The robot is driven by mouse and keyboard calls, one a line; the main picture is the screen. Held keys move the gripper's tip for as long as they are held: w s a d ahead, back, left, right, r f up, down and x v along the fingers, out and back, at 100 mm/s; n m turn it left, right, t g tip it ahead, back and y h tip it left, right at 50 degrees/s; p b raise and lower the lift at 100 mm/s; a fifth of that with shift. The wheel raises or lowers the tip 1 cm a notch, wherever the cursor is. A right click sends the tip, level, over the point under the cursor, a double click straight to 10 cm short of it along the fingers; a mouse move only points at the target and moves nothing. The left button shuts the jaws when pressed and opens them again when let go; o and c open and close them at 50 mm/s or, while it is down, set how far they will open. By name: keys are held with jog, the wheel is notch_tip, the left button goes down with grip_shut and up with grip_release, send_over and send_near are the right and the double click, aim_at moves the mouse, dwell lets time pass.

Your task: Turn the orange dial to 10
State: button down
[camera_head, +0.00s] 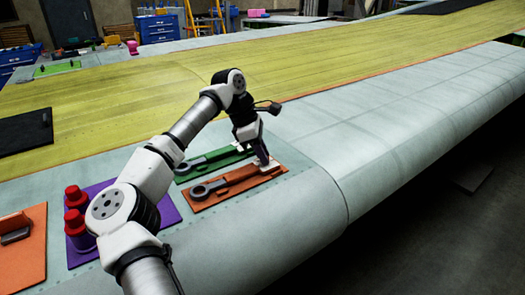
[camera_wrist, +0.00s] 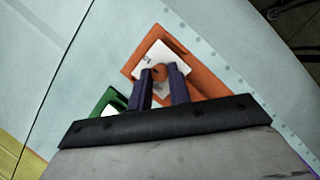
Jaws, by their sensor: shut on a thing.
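The orange panel (camera_head: 238,187) lies flat on the pale wing surface, with a white dial face (camera_head: 272,168) at its right end. In the wrist view the white dial face (camera_wrist: 150,57) has small dark markings, too small to read. The small orange dial (camera_wrist: 158,73) sits on that face, between the fingertips of my gripper (camera_wrist: 160,76). My gripper (camera_head: 262,160) points down at the panel's right end and is shut on the dial. The fingers partly hide the dial, and its setting cannot be read.
A green panel (camera_head: 228,152) lies just behind the orange one. A grey ring-ended tool (camera_head: 208,189) lies on the orange panel's left part. A purple plate (camera_head: 88,257) with red-topped knobs (camera_head: 74,193) is at left. The wing to the right is clear.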

jog(key=shift+m, duration=0.6)
jog(key=shift+g, duration=0.3)
jog(key=c, duration=1.3)
grip_release()
jog(key=shift+w, duration=0.1)
jog(key=s+b+v, duration=0.1)
jog(key=v, duration=1.2)
jog(key=shift+w+r+b, duration=0.3)
jog(key=shift+w+r, duration=0.15)
